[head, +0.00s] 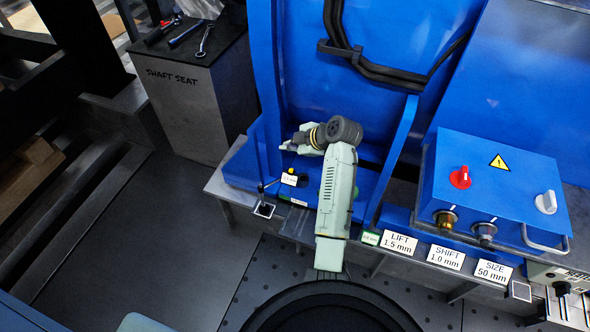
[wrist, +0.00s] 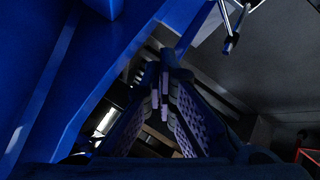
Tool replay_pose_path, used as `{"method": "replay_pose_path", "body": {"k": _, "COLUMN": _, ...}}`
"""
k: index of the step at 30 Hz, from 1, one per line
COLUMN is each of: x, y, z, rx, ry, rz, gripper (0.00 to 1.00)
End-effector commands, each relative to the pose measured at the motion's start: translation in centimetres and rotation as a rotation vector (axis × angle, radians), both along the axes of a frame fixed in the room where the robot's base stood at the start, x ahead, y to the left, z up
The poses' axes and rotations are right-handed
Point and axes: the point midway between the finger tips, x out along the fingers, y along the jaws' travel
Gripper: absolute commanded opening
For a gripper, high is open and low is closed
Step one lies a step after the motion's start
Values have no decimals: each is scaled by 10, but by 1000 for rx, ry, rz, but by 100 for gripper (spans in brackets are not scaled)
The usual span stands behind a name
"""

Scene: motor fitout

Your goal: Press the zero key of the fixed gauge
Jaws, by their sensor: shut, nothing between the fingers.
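My gripper (head: 289,145) is at the left end of my arm, in front of the blue frame. In the wrist view its two dotted finger pads (wrist: 164,85) converge at the tips, shut and empty. Below the gripper in the head view, a small yellow button (head: 292,171) sits above a white label (head: 289,179) on the blue base; the gripper is apart from it. A grey unit with a dark knob (head: 562,287) stands at the lower right edge. Neither shows clearly as the fixed gauge, and I cannot make out a zero key.
A blue control box (head: 494,190) with red and white knobs stands at the right. White labels (head: 446,257) read LIFT, SHIFT and SIZE. Tools lie on the SHAFT SEAT stand (head: 195,90). A blue upright (head: 395,160) rises right of my arm. Grey floor (head: 150,220) is open at the left.

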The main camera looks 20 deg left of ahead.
Motion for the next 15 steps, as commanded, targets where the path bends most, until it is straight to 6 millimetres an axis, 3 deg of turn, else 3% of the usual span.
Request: {"method": "replay_pose_path", "body": {"k": 15, "x": 0, "y": 1, "z": -8, "rx": 1, "ry": -2, "rz": -2, "gripper": 0}}
